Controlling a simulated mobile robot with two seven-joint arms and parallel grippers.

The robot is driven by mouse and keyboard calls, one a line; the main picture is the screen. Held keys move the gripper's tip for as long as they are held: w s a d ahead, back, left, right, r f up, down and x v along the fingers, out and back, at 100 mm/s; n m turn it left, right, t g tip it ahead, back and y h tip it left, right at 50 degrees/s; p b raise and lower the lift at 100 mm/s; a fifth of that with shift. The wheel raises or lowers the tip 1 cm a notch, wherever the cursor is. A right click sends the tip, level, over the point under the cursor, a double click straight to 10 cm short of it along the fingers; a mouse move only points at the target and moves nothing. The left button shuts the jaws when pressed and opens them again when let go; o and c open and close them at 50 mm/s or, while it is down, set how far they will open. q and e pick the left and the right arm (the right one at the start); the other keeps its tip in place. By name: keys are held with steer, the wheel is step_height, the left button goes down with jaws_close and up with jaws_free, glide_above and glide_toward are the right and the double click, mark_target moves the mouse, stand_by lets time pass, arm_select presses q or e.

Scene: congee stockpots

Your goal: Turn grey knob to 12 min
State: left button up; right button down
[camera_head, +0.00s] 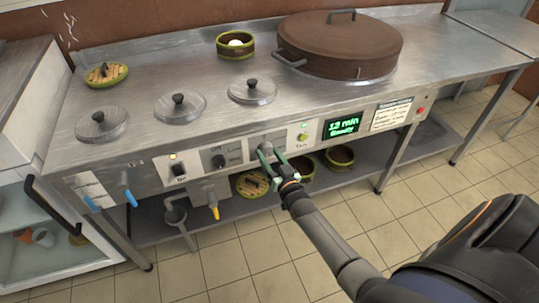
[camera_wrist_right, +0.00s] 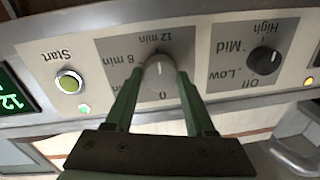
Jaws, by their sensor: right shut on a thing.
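The grey knob (camera_wrist_right: 158,72) is on the front panel of the stove counter, with 12 min, 8 min and 0 marked around it. In the right wrist view its pale mark points toward the 12 min label (camera_wrist_right: 151,36). My right gripper (camera_head: 271,154) is shut on the grey knob, one green finger on each side; it also shows in the right wrist view (camera_wrist_right: 160,80). In the head view the fingers partly hide the knob. The display (camera_head: 343,126) reads "12 min Ready" in green. My left gripper is out of view.
A heat knob (camera_wrist_right: 264,60) marked Off, Low, Mid and High sits beside the grey knob. On its other side is a green-lit Start button (camera_wrist_right: 69,82). A big brown lidded pot (camera_head: 345,45) stands on the counter. Bowls rest on the shelf below.

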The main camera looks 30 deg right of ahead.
stand_by(0.4)
steer(key=shift+c, duration=1.2)
jaws_free()
steer(key=shift+s, duration=0.15)
steer(key=shift+s, duration=0.2)
steer(key=shift+s+a+p, duration=0.25)
steer(key=shift+s+p, duration=0.25)
steer(key=shift+s, duration=0.5)
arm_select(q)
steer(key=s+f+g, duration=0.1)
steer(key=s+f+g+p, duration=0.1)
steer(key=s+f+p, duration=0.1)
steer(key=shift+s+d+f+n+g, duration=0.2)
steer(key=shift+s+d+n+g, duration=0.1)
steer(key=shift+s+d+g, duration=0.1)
arm_select(e)
steer(key=s+a, duration=0.1)
steer(key=s, duration=0.8)
steer(key=shift+s+a, duration=0.3)
steer(key=shift+s, duration=0.05)
